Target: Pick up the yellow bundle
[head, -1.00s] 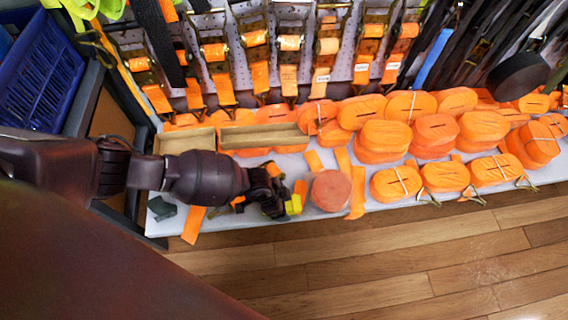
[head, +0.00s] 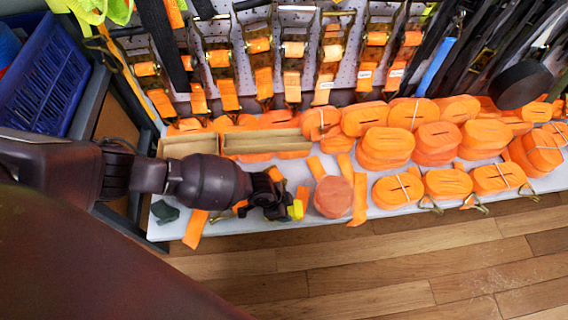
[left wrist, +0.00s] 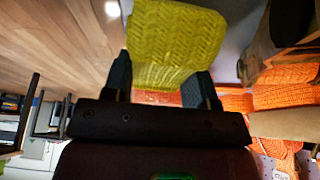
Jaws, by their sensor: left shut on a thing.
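The yellow bundle (left wrist: 172,45) fills the upper middle of the left wrist view, with a woven, ribbed surface. In the head view only a small yellow part of it (head: 296,209) shows, at the end of my left gripper. My left gripper (left wrist: 158,88) has a finger on each side of the bundle and is shut on it. In the head view my left gripper (head: 284,207) is low over the front edge of the white shelf, left of a round orange roll. The rest of the bundle is hidden behind the gripper there. My right gripper is not in view.
The white shelf (head: 235,222) holds several orange strap rolls (head: 387,146) and two cardboard trays (head: 262,141). A round orange roll (head: 334,197) sits close right of my gripper. Ratchet straps hang behind. A blue crate (head: 48,75) stands at left. Wooden floor lies in front.

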